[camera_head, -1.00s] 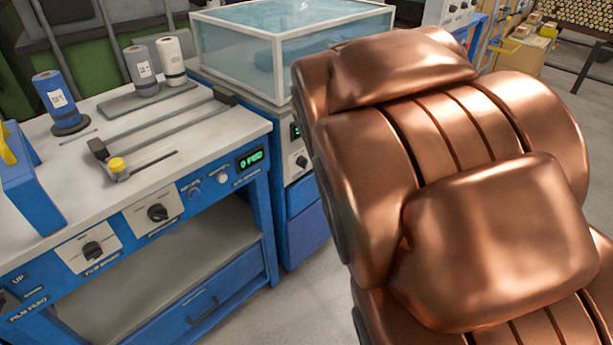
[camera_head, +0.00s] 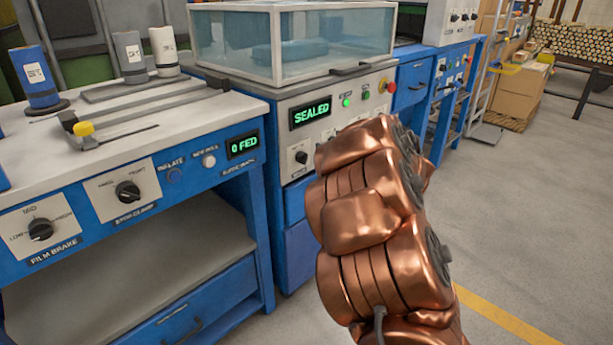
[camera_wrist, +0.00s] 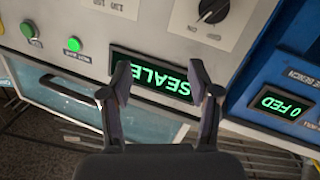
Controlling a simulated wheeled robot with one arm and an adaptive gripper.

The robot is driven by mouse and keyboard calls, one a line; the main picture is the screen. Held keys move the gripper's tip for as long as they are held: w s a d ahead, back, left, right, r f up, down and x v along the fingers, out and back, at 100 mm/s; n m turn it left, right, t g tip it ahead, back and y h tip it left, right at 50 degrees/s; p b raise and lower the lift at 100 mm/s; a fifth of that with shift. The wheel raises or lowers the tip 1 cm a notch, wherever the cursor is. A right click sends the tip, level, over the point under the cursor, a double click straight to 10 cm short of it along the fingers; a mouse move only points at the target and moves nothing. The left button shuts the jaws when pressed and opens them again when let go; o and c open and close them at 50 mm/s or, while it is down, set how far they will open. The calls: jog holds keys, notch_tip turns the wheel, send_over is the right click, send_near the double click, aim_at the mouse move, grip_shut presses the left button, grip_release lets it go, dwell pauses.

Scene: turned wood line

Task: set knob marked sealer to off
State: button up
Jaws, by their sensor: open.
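A black rotary knob on a pale plate (camera_head: 301,157) sits on the grey front panel of the glass-lidded machine, below a green display reading SEALED (camera_head: 310,112). Its label is too small to read, so I cannot confirm that it is the sealer knob. In the upside-down wrist view the knob (camera_wrist: 212,10) is cut by the top edge, right of centre, with a pale pointer line. My gripper (camera_wrist: 160,82) is open and empty, its fingertips in front of the display and apart from the knob. In the head view my copper arm hides the gripper.
A blue bench (camera_head: 190,110) at the left carries a film brake knob (camera_head: 40,229), a second knob (camera_head: 128,191) and a 0 FED display (camera_head: 242,145). Green buttons (camera_head: 346,102) and a red button (camera_head: 389,86) are on the machine's panel. Floor at the right is clear.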

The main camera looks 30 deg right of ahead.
aim_at(307, 159)
notch_tip(307, 159, down, 7)
jog(key=s+a+n+y+b, duration=0.1)
jog(key=a+n+y+b, duration=0.15)
jog(key=y, duration=0.25)
jog(key=shift+m+t, duration=0.3)
jog(key=shift+m, duration=0.15)
jog(key=shift+b+x, duration=1.65)
jog(key=shift+x, duration=2.05)
jog(key=shift+s+r, duration=0.1)
jog(key=shift+r, duration=0.05)
jog(key=c, duration=1.1)
